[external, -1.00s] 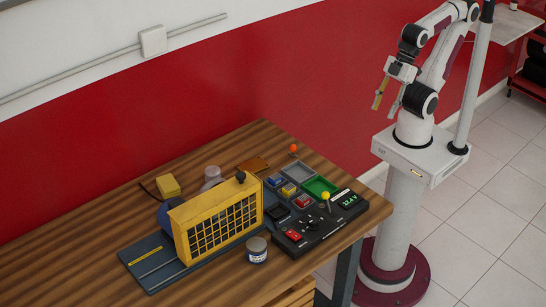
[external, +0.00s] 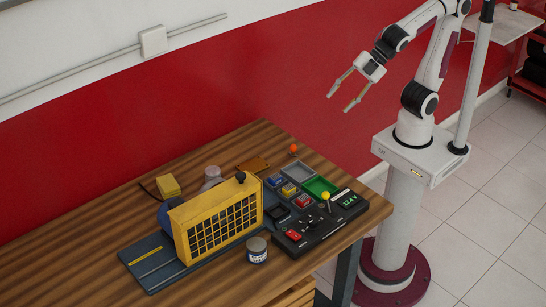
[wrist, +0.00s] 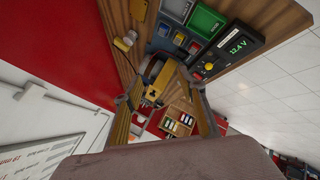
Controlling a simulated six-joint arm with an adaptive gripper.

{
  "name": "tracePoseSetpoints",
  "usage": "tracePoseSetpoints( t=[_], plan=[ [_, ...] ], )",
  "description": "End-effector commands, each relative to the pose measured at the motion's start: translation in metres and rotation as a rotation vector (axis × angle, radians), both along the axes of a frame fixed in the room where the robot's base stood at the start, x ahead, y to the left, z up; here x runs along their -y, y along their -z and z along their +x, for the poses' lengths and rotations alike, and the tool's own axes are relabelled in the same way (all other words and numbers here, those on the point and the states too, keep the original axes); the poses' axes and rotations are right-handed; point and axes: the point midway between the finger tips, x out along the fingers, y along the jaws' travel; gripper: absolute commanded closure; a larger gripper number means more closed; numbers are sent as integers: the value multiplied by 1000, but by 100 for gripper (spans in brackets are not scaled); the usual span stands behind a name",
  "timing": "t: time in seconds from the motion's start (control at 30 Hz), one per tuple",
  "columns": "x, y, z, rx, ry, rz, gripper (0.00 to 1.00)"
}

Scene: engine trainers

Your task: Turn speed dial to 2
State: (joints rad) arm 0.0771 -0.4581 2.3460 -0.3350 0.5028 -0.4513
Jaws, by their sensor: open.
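The black control panel (external: 322,237) lies on the table's right end and carries a lit green display (external: 348,200), a yellow-knobbed lever (external: 325,196) and a red switch (external: 292,236). Small dark controls sit between them, but I cannot tell which is the speed dial or read its setting. In the wrist view the panel (wrist: 225,62) is upper right, its display reading about 12.4 V. My gripper (external: 338,103) is open and empty, in the air beyond the table's back right, well away from the panel. Its fingers also frame the wrist view (wrist: 160,93).
A yellow grille (external: 222,226) on a blue-grey base stands left of the panel. A small can (external: 257,250) is in front of it. The air around my gripper is clear.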

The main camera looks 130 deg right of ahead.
Motion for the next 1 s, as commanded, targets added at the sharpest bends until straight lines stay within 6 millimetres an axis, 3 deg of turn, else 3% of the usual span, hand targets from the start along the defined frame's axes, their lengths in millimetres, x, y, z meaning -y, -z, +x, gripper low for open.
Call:
tracePoseSetpoints(
  t=[0.2, 0.5, 0.8, 1.0],
  plan=[
    [18, -16, 61, 36, -198, -247, 60],
    [27, -29, 139, 78, -492, -589, 60],
    [22, -24, 207, 117, -803, -915, 60],
    [12, -8, 244, 155, -1017, -1118, 60]
  ],
)
